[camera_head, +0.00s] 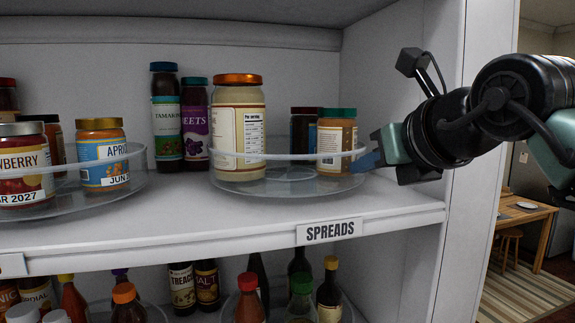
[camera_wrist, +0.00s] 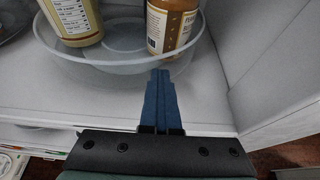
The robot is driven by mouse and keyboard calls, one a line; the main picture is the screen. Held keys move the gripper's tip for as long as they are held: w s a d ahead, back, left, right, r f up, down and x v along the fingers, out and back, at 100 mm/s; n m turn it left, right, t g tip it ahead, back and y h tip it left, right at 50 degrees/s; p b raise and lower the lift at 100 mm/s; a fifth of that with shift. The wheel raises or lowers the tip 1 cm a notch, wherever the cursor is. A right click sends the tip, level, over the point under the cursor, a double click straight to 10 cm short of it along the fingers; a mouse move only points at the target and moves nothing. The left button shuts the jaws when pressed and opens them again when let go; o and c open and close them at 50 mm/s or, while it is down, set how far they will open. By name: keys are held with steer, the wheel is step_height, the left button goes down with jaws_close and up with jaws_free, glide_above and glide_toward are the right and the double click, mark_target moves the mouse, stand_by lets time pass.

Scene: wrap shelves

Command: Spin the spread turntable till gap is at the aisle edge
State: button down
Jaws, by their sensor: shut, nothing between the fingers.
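The clear spread turntable (camera_head: 285,188) stands on the shelf behind the SPREADS label (camera_head: 329,231). A big jar with an orange lid (camera_head: 238,130) stands at its left front. A teal-lidded jar (camera_head: 336,138) stands at its right, with a dark jar (camera_head: 303,132) behind it. Bare turntable floor shows between the big jar and the teal-lidded jar, toward the front. My gripper (camera_head: 368,160) is shut and empty at the turntable's right rim. In the wrist view my blue fingertips (camera_wrist: 160,76) are at the rim (camera_wrist: 125,67) below the teal-lidded jar (camera_wrist: 170,27); I cannot tell if they touch.
Another clear turntable (camera_head: 85,205) with jars stands to the left. The shelf's right side wall (camera_head: 440,215) is close to my gripper. Bottles fill the shelf below.

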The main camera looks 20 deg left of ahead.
steer(key=shift+w+d, duration=0.15)
steer(key=shift+w, duration=0.2)
steer(key=shift+s+d, duration=0.1)
steer(key=shift+d, duration=0.05)
steer(key=shift+s+d, duration=0.3)
steer(key=shift+d, duration=0.45)
steer(key=shift+s+d, duration=0.3)
steer(key=shift+d, duration=0.45)
steer(key=b+v, duration=0.1)
steer(key=v, duration=1.2)
